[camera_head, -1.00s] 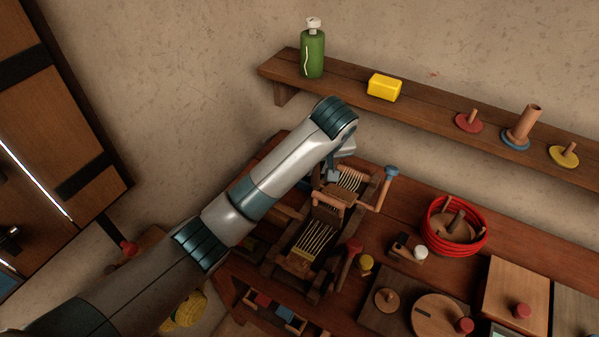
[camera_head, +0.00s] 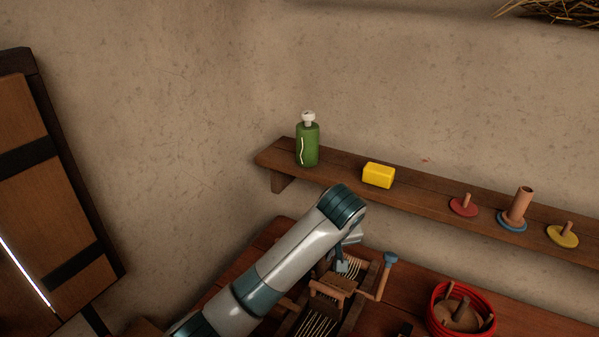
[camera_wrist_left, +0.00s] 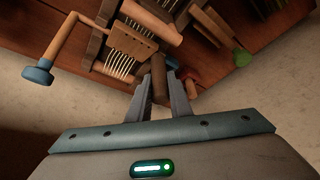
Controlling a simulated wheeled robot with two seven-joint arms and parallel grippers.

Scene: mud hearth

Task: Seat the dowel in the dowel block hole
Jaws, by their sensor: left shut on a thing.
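My left gripper (camera_wrist_left: 159,90) is shut on the dowel (camera_wrist_left: 159,78), a short brown round peg between its two fingertips in the left wrist view. In the head view the left gripper (camera_head: 343,265) hangs beside the wooden loom-like frame (camera_head: 335,287), mostly hidden by my left arm; the dowel cannot be made out there. In the wrist view the dowel's far end is close to a toothed wooden bar of the frame (camera_wrist_left: 128,47); I cannot tell whether they touch. I cannot pick out the dowel block or its hole in either view. My right gripper is not in view.
A crank with a blue knob (camera_head: 390,258) sticks up right of the gripper. A coil of red cord (camera_head: 462,312) lies on the wooden table to the right. A wall shelf (camera_head: 425,197) above holds a green bottle (camera_head: 307,145), yellow block (camera_head: 378,175) and peg discs.

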